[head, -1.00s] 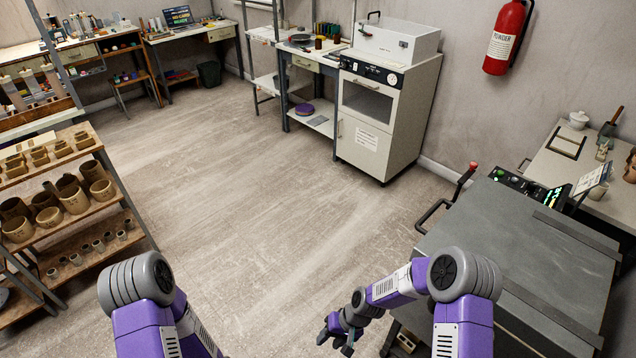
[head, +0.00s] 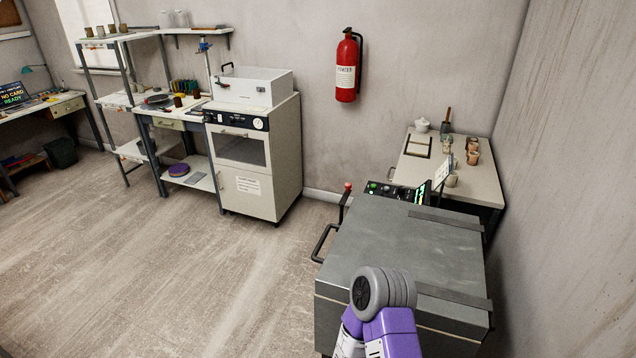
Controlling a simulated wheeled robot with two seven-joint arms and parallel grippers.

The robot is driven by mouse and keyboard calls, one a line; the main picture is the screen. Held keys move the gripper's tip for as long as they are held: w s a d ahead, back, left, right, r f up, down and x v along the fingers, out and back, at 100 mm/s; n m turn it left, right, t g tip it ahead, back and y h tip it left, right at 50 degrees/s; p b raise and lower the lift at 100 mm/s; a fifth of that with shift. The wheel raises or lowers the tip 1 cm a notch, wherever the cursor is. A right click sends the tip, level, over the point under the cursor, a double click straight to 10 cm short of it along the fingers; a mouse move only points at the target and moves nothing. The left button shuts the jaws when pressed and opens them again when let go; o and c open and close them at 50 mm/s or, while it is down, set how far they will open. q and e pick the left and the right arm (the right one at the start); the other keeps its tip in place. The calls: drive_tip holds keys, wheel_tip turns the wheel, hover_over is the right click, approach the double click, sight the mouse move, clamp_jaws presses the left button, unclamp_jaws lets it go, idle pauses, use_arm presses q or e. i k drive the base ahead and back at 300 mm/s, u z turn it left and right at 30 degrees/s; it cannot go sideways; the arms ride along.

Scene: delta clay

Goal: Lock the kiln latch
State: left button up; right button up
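A grey box with a flat lid, which looks like the kiln (head: 400,250), stands at the lower right in the head view. A lever with a red knob (head: 347,187), perhaps the latch, stands up at its back left corner. A black bar handle (head: 322,243) sticks out from its left side. I cannot tell from here whether the latch is locked. My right arm shows in front of the kiln, but its gripper is out of view. My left arm and gripper are out of view.
A control panel (head: 385,189) sits behind the kiln lid. A white cabinet with an oven-like door (head: 248,185) stands at the back. A side table (head: 470,182) with cups is at the right by the wall. A fire extinguisher (head: 346,75) hangs above. The floor at left is clear.

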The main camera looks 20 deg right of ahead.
sight(348, 186)
drive_tip(key=u, duration=0.45)
drive_tip(key=i, duration=1.25)
drive_tip(key=z, duration=0.7)
drive_tip(key=i, duration=1)
drive_tip(key=z, duration=0.8)
